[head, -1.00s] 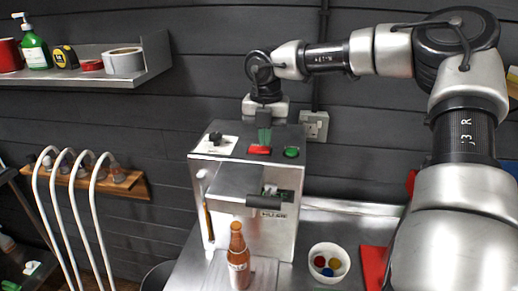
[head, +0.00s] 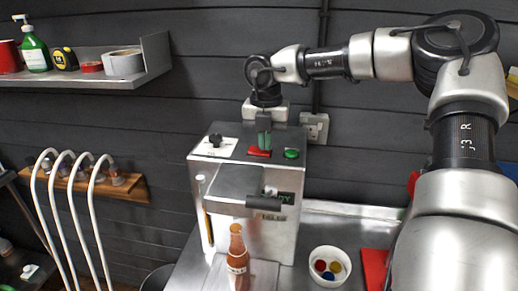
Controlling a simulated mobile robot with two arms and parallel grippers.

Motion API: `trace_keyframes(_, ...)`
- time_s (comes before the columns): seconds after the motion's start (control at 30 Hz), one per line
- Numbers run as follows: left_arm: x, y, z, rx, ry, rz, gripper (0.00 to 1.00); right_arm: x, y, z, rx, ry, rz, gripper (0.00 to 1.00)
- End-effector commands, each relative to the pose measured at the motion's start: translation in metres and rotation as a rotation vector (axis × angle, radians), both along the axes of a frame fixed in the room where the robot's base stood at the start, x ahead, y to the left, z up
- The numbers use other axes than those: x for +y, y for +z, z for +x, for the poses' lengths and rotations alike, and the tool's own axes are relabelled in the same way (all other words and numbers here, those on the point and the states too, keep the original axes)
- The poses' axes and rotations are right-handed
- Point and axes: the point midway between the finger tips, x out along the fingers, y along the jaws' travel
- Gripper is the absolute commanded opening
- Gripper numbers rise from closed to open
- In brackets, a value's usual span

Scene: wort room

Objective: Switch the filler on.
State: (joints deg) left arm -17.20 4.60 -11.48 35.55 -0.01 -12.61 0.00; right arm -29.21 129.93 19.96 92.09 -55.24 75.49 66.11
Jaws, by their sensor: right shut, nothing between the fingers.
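The filler (head: 275,231) is a steel box on the metal bench. On its top are a red rocker switch (head: 256,153), a green button (head: 291,154) and a black knob (head: 216,139) on a white plate. My right gripper (head: 264,146) is shut and empty, pointing down at the red switch with its fingertips at the switch's back edge. They look to be touching it, and they hide part of it. A small green panel (head: 287,197) shows on the filler's front, partly covered by a dark bar. My left gripper is not in view.
A brown bottle (head: 237,262) stands upright in front of the filler. A white bowl (head: 330,267) with coloured caps and a red item (head: 375,264) lie to the right. White curved hoses (head: 94,215) stand left. A wall socket (head: 315,127) is behind.

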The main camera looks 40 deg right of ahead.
Motion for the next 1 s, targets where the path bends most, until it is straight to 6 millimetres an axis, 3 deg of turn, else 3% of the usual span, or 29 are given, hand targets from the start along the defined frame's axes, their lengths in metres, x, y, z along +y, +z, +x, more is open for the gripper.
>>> trace_keyframes(0.7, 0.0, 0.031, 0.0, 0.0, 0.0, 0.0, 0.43, 0.0, 0.06, 0.0, 0.0, -0.001, -0.001, 0.0)
trace_keyframes(1.0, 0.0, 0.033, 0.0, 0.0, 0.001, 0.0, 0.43, 0.0, 0.066, 0.0, 0.001, 0.0, -0.001, 0.0)
